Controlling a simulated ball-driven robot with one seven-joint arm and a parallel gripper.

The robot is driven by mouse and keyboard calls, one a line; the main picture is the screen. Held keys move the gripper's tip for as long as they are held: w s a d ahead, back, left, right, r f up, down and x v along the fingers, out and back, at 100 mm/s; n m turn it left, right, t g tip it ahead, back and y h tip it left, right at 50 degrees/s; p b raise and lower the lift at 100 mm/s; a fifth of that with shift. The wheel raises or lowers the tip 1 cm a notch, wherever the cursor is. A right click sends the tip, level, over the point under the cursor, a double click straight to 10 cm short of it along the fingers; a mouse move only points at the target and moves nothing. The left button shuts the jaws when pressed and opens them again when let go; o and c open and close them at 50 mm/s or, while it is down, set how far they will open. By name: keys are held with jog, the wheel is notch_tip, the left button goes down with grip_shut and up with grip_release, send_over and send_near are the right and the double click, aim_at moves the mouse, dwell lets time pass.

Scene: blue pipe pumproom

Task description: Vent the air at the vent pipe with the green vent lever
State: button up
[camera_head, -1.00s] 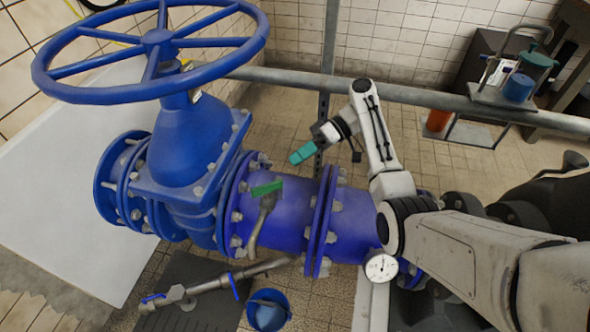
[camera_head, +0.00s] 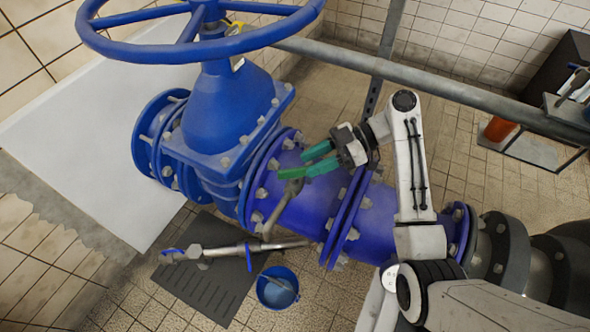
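The green vent lever (camera_head: 290,173) sits on top of the thin grey vent pipe (camera_head: 279,209), which rises at a tilt beside the large blue pipe. My gripper (camera_head: 308,162) comes from the right with its two teal fingers apart, the tips pointing left. The nearer fingertip is at the right end of the lever and overlaps it in the picture. I cannot tell whether they touch. Nothing shows between the fingers.
A big blue handwheel (camera_head: 196,28) stands on the blue valve body (camera_head: 226,110) at left. A grey rail (camera_head: 440,88) crosses behind my arm. A blue bucket (camera_head: 277,291) and a lower grey pipe with blue-handled valves (camera_head: 215,252) are below. Tiled floor shows beyond the blue pipe.

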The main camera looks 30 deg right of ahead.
aim_at(301, 167)
jog(key=shift+x, duration=2.75)
jog(key=shift+c, duration=0.2)
grip_shut()
